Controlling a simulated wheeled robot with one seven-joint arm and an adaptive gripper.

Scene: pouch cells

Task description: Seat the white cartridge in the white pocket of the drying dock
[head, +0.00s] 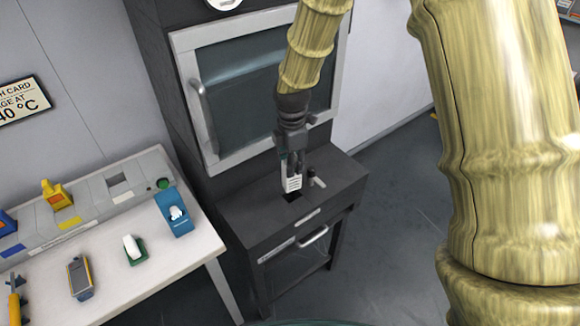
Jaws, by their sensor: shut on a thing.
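My gripper (292,164) is shut on the white cartridge (293,184), which has dark lines on its face. The cartridge hangs roughly upright at a dark square opening (292,196) in the top of a dark cabinet (245,215). I cannot tell whether its lower end is inside the opening or just above it. The grey drying dock (90,215) stands on the white table at the left. Its white pocket (117,181) shows as an empty dark recess, with a white label (122,197) in front. A yellow cartridge (57,196) stands in the dock, and a blue one (6,222) at its left end.
A small knobbed lever (314,178) stands right of the opening. A glass-doored oven (260,85) with a handle rises behind. The table (170,268) holds a blue tissue box (175,212), a green dispenser (135,250) and a yellow-grey handheld device (80,277). A green button (162,184) is on the dock.

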